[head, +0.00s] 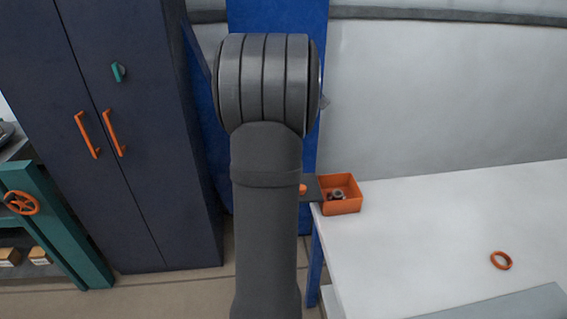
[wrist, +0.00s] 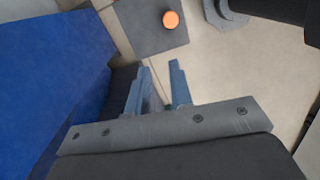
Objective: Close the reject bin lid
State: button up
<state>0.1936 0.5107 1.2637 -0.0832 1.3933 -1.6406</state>
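The reject bin (head: 352,207) is an open orange box at the left end of the white table, with a few small dark metal parts inside. Its dark grey lid (head: 312,183) stands open, reaching out to the left of the bin, partly hidden behind my arm. An orange knob (head: 302,189) is on the lid. In the wrist view the lid (wrist: 147,38) and round knob (wrist: 171,20) are at the top, beyond the fingertips. My gripper (wrist: 160,68) is open and empty, its two blue-grey fingers apart and not touching the lid. In the head view my arm hides the gripper.
The white table (head: 430,230) is mostly clear, with an orange ring (head: 501,260) toward the right. A blue panel (head: 275,15) stands behind my arm. A dark cabinet (head: 140,150) and a teal frame with an orange handwheel (head: 22,202) are at the left.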

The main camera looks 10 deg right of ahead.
jog(key=shift+m+h, duration=0.8)
jog(key=shift+m, duration=0.1)
jog(key=a+f, duration=0.1)
jog(key=a, duration=0.1)
jog(key=a+f, duration=0.1)
jog(key=a, duration=0.1)
jog(key=a+f, duration=0.1)
jog(key=a, duration=0.1)
jog(key=shift+s+f, duration=0.15)
jog(key=shift+s, duration=0.1)
grip_shut()
jog(key=x, duration=0.3)
jog(key=d+x, duration=0.1)
jog(key=x, duration=0.3)
jog(key=s+x, duration=0.1)
jog(key=x, duration=0.2)
jog(key=shift+s+d+f, duration=0.15)
jog(key=shift+d, duration=0.25)
jog(key=shift+s+d, duration=0.2)
jog(key=shift+d, duration=0.55)
jog(key=shift+s+d, duration=0.1)
jog(key=shift+s, duration=0.05)
